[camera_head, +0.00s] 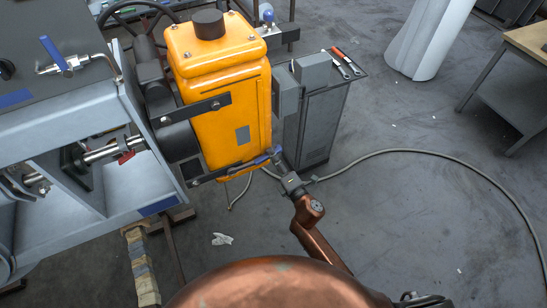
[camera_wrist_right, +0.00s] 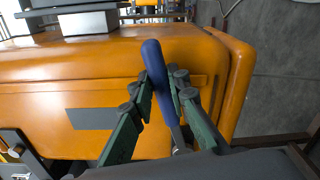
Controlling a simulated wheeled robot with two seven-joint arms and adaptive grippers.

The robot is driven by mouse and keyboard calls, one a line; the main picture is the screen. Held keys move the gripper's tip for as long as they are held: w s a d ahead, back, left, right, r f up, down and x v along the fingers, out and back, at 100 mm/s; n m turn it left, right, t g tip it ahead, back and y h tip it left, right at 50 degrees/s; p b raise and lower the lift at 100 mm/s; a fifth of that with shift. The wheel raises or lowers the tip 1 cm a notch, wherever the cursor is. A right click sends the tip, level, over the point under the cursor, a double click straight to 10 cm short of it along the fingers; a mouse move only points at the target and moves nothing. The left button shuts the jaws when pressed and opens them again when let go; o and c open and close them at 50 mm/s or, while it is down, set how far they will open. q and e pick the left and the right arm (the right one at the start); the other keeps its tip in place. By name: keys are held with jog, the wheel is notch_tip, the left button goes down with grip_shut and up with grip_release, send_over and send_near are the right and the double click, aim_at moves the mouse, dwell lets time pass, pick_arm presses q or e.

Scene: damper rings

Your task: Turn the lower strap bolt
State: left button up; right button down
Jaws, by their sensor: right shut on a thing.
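The orange tank (camera_head: 222,110) stands upright with two dark straps across it. The upper strap (camera_head: 196,113) has a bolt head (camera_head: 215,104) near its right end. The lower strap (camera_head: 215,174) runs along the tank's bottom edge. A blue-handled tool (camera_head: 264,158) lies along the lower strap's right end; the lower bolt itself is hard to make out. My right gripper (camera_head: 277,158) is at the handle. In the right wrist view, my right gripper's fingers (camera_wrist_right: 163,90) close around the blue handle (camera_wrist_right: 154,62), in front of the orange tank (camera_wrist_right: 60,80). My left gripper is out of view.
A grey cabinet (camera_head: 314,122) stands right of the tank, with wrenches (camera_head: 347,62) on top. The large grey machine frame (camera_head: 60,120) fills the left side. A hose (camera_head: 430,155) curves across the otherwise open floor at right.

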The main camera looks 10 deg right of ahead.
jog(key=shift+w+a, duration=0.1)
jog(key=shift+w, duration=0.15)
jog(key=c, duration=1.8)
grip_release()
jog(key=shift+c, duration=0.2)
jog(key=c, duration=0.3)
jog(key=shift+c, duration=0.2)
